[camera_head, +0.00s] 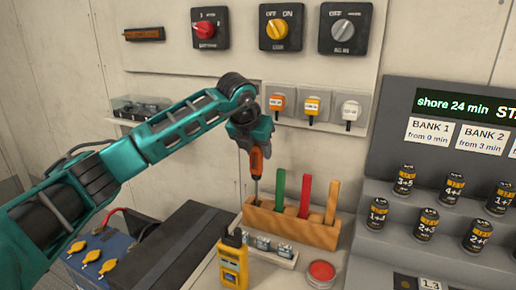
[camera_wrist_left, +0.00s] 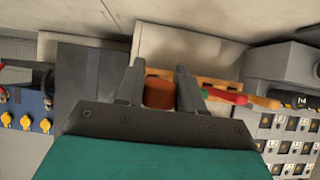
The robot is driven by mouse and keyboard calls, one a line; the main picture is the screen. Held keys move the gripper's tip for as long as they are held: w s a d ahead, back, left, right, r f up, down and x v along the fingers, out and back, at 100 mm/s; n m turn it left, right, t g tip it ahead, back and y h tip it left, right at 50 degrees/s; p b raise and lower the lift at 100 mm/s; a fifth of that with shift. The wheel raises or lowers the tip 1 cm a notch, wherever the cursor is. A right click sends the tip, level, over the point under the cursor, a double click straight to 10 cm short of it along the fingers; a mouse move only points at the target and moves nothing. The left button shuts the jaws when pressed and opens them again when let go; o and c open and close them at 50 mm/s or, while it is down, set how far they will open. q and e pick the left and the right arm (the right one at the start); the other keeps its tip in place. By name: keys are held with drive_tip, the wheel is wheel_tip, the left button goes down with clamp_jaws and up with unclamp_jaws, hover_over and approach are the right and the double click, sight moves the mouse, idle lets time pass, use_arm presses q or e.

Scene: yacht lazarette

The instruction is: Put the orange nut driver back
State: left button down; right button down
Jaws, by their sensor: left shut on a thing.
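The orange nut driver (camera_head: 257,162) is upright in the head view, with its thin shaft pointing down at the left end of the wooden rack (camera_head: 293,224). My left gripper (camera_head: 256,146) is shut on its orange handle from above. In the left wrist view the handle (camera_wrist_left: 160,93) sits between the two fingers. The shaft's lower end meets the rack's left end; I cannot tell how deep it sits. A green-handled tool (camera_head: 279,188), a red one (camera_head: 305,197) and an orange-tan one (camera_head: 332,203) stand in the rack. My right gripper is not in view.
A yellow meter (camera_head: 233,264) and a red button (camera_head: 320,272) are in front of the rack. A dark box (camera_head: 180,250) is to its left. A battery stand (camera_head: 470,262) is at right. Switches and plugs (camera_head: 312,107) line the wall behind.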

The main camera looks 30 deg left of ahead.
use_arm(q)
drive_tip(key=c, duration=0.7)
unclamp_jaws()
drive_tip(key=shift+r, duration=0.15)
drive_tip(key=v, duration=1.2)
